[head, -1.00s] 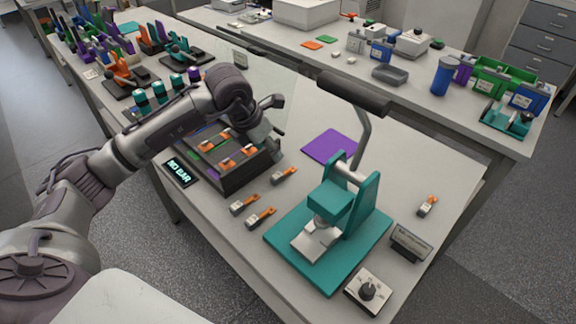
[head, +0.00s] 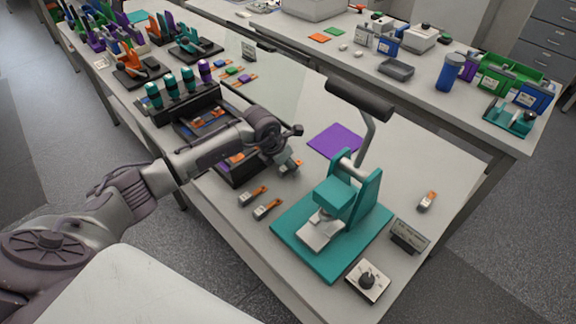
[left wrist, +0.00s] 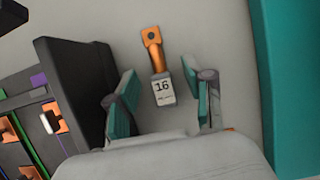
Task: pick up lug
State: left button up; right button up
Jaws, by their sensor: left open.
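A lug (left wrist: 158,66) with an orange tongue and a white label reading 16 lies on the bench; it also shows in the head view (head: 291,168), partly behind my gripper. My left gripper (left wrist: 162,92) is open and empty, with its teal-padded fingers on either side of the lug's label end. The fingers appear apart from the lug. In the head view my left gripper (head: 286,157) hangs over this lug. Two similar lugs (head: 252,196) (head: 267,209) lie nearer the bench's front edge. My right gripper is not in view.
A black tray (left wrist: 78,85) with orange-ended lugs stands close to the left of the gripper. A teal press (head: 340,205) stands on its base to the right. A purple mat (head: 334,140) lies behind. Another lug (head: 427,201) lies alone at the right.

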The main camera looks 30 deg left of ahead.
pick_arm(q)
grip_shut()
dwell(0.4)
